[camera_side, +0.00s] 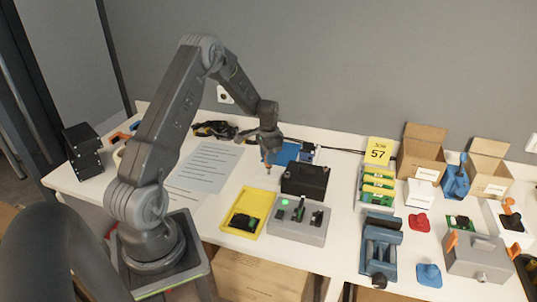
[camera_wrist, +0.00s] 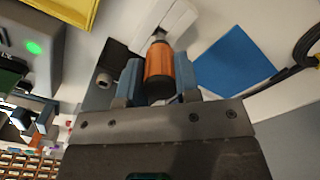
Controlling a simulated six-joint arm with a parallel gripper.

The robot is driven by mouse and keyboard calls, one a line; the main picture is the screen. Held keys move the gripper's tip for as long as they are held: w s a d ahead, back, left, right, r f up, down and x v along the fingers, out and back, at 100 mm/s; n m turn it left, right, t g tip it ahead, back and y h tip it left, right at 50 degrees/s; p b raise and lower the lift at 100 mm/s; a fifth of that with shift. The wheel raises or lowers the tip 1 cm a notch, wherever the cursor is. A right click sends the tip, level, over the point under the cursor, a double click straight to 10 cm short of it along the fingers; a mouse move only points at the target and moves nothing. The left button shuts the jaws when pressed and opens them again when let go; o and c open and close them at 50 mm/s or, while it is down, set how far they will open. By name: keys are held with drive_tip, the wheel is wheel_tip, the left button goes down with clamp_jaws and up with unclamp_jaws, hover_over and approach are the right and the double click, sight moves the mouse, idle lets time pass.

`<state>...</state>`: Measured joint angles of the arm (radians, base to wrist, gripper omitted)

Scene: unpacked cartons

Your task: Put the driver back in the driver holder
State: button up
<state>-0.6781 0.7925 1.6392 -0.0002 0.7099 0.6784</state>
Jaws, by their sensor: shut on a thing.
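The driver shows in the wrist view as an orange handle (camera_wrist: 159,66) with a dark end and a light metal tip. My gripper (camera_wrist: 160,75) has a blue finger on each side of the handle and is shut on it. In the side view, my gripper (camera_side: 268,152) is above the table near the blue sheet (camera_side: 286,153), with a small orange part of the driver below the fingers. In the wrist view, the driver's tip lies in front of a white block (camera_wrist: 165,22); I cannot tell whether they touch. I cannot tell which object is the driver holder.
A yellow tray (camera_side: 235,222) and a grey fixture (camera_side: 285,232) with a green light stand in front. A black box (camera_side: 305,178) is close to my gripper's right. A blue vise (camera_side: 378,262), green boards (camera_side: 378,172) and open cartons (camera_side: 423,165) crowd the right. Papers (camera_side: 212,160) lie left.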

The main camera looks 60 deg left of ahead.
drive_tip(key=shift+f, duration=0.25)
drive_tip(key=shift+f, duration=0.35)
drive_tip(key=shift+f, duration=0.35)
drive_tip(key=shift+f, duration=0.15)
drive_tip(key=o, duration=1)
drive_tip(key=shift+o, duration=0.2)
wheel_tip(320, 180, up, 14)
